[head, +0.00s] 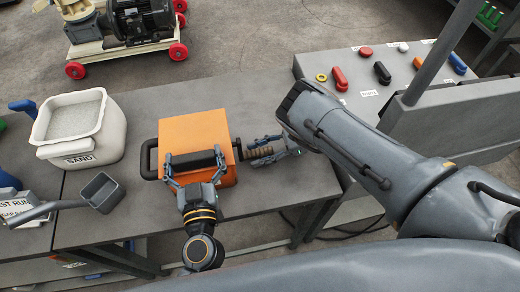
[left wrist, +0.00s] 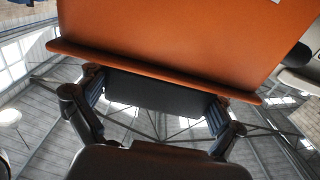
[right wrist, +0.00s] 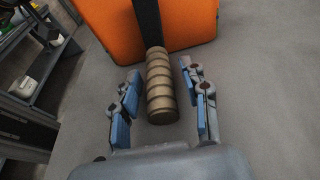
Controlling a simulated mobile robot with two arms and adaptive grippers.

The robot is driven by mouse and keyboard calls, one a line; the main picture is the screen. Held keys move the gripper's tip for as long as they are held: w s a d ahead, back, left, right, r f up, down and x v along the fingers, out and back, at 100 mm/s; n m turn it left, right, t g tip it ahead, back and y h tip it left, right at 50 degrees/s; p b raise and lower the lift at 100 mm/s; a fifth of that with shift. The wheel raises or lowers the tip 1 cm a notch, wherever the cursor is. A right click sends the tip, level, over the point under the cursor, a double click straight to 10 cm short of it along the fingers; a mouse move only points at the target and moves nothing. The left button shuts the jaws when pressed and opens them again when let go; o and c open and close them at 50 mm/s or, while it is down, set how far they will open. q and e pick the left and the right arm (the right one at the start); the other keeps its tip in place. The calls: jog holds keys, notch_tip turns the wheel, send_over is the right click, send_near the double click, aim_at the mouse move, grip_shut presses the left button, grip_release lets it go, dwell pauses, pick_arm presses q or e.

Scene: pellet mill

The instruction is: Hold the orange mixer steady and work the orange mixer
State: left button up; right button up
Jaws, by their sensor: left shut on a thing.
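The orange mixer (head: 198,128) sits on the grey bench, a boxy body with a black bar handle (head: 192,160) on its near side. My left gripper (head: 194,163) is shut on this bar; the left wrist view shows its fingers at both ends of the bar (left wrist: 155,92). A crank with a ribbed brown grip (right wrist: 161,85) sticks out on the mixer's right. My right gripper (head: 264,149) is open with its fingers on either side of the grip. In the right wrist view gaps show between the grip and both blue-padded fingers.
A white sand tub (head: 103,124) and a grey scoop (head: 101,192) are left of the mixer. A panel (head: 346,107) with several coloured parts is at the right, behind my right arm. A motor on a red-wheeled cart (head: 130,30) stands on the floor beyond.

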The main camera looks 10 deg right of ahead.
pick_arm(q)
jog(key=shift+f, duration=0.25)
pick_arm(e)
jog(key=shift+d, duration=0.1)
jog(key=v, duration=0.7)
jog(key=shift+d+r, duration=0.15)
jog(key=shift+d, duration=0.25)
pick_arm(q)
jog(key=shift+r+p, duration=0.3)
jog(key=shift+p, duration=0.05)
pick_arm(e)
jog(key=shift+r, duration=0.35)
pick_arm(q)
jog(key=o, duration=1.5)
jog(key=shift+w+d, duration=0.1)
pick_arm(e)
jog(key=shift+w, duration=0.1)
pick_arm(q)
jog(key=s, duration=1.2)
